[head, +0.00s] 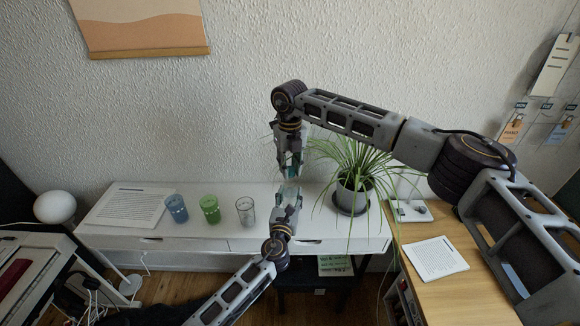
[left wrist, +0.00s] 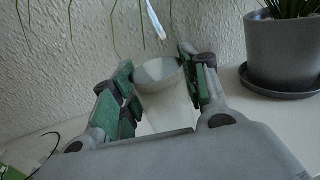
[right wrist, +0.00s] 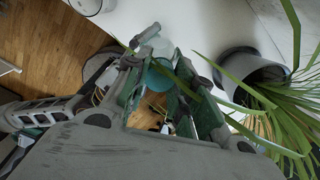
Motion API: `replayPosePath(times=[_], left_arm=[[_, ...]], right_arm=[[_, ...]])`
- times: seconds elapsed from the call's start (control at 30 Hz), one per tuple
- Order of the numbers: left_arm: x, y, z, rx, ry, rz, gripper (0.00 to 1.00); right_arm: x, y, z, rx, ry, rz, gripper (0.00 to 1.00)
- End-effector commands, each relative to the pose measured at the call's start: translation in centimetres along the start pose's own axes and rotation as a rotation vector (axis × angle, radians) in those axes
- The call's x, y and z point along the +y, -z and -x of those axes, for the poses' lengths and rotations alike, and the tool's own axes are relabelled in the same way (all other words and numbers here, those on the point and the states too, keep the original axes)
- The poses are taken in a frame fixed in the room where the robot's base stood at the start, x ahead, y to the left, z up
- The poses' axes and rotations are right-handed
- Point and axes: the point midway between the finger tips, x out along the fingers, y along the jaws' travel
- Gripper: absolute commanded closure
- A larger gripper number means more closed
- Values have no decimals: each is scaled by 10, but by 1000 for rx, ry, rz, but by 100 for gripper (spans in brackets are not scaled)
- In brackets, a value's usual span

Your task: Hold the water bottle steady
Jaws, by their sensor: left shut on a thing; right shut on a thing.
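My right gripper (head: 290,160) reaches in from the right and points down above the desk. It is shut on a teal, see-through thing (right wrist: 157,76), which seems to be the water bottle; the fingers hide most of it. My left gripper (head: 287,198) comes up from below, just under the right one. It is shut on a pale cup-like vessel (left wrist: 167,92) with its open rim up and slightly tilted. A thin whitish streak hangs above that rim in the left wrist view; I cannot tell what it is.
A potted plant (head: 352,195) stands close right of both grippers, its long leaves near the right one. Blue (head: 177,208), green (head: 210,208) and clear (head: 245,210) glasses stand left on the white desk (head: 150,233). A wooden desk (head: 450,290) is at right.

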Motion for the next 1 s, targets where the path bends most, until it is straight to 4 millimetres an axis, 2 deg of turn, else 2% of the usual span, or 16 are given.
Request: replayPosePath(times=[1.0], left_arm=[[-1,1,0,1,1,0,100]], right_arm=[[0,0,1,-2,2,807,100]])
